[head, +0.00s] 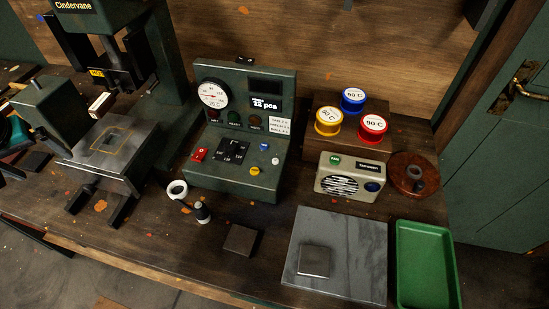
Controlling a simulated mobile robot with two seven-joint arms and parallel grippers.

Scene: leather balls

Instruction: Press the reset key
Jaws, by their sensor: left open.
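A dark green control box (234,183) stands mid-bench. Its sloped front carries a red switch (199,154), a black dial plate (232,150), a blue button (264,146), a white button (275,161) and a yellow button (255,171). The key labels are too small to read, so I cannot tell which key is the reset key. My right gripper is not in view.
A press (110,150) stands left of the control box. A white ring with a dark handle (190,201) lies in front. Right are a beige speaker box (350,177), three coloured tins (354,99), a grey slab (345,240) and a green tray (425,265).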

